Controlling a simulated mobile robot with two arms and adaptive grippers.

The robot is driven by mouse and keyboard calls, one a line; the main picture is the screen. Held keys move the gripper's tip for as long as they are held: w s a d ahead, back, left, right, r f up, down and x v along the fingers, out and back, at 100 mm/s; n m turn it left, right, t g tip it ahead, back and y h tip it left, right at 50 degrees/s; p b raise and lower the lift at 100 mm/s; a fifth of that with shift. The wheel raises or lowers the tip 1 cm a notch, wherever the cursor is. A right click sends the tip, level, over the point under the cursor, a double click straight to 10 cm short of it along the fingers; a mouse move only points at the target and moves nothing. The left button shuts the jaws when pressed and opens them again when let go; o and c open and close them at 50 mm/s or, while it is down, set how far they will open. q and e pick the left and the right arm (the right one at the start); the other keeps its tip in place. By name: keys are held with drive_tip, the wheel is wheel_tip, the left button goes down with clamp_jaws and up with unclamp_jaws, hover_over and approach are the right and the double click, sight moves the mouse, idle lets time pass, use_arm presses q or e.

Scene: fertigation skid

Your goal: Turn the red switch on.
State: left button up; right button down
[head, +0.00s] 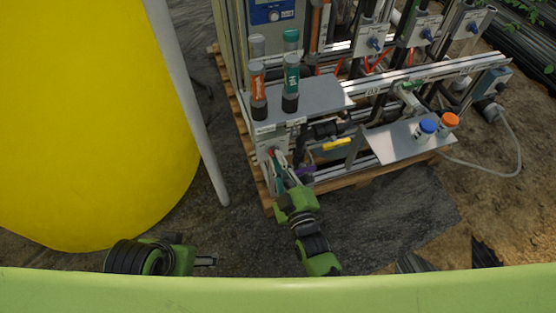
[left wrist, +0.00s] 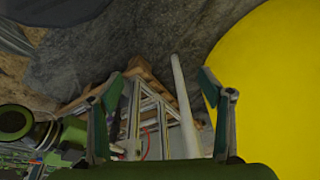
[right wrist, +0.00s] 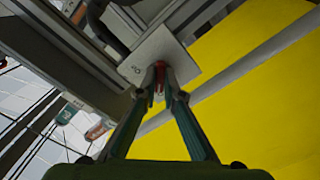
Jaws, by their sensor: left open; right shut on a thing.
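The red switch (right wrist: 159,89) shows as a small red piece between the fingertips in the right wrist view, in front of a light grey plate (right wrist: 150,53) with small markings. My right gripper (right wrist: 160,76) is shut on it, and the fingers hide most of it, so I cannot tell its exact angle. In the head view my right gripper (head: 275,160) reaches up to the skid's near left corner, where the switch is mostly covered. My left gripper (head: 206,261) is low and left, away from the skid. In the left wrist view it is open and empty (left wrist: 163,88).
A big yellow tank (head: 90,120) stands left, with a grey post (head: 190,100) beside it. A grey shelf (head: 320,98) above my right gripper carries tubes. A lower shelf (head: 392,145) holds blue-capped and orange-capped bottles. A yellow-handled valve (head: 338,144) sits right of the gripper.

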use_arm(q)
drive_tip(key=shift+r, duration=0.15)
drive_tip(key=s+p+x, duration=0.1)
drive_tip(key=p+x, duration=0.2)
drive_tip(key=x, duration=0.7)
drive_tip(key=shift+s+d+f+g, duration=0.15)
drive_tip(key=shift+s+f+g, duration=0.15)
drive_tip(key=shift+f, duration=0.35)
use_arm(e)
drive_tip(key=m, duration=1.8)
drive_tip(key=shift+a, duration=0.1)
use_arm(q)
drive_tip(key=shift+s+f, duration=0.1)
drive_tip(key=shift+s, duration=0.05)
use_arm(e)
drive_tip(key=c, duration=2.2)
unclamp_jaws()
drive_tip(key=shift+o, duration=0.2)
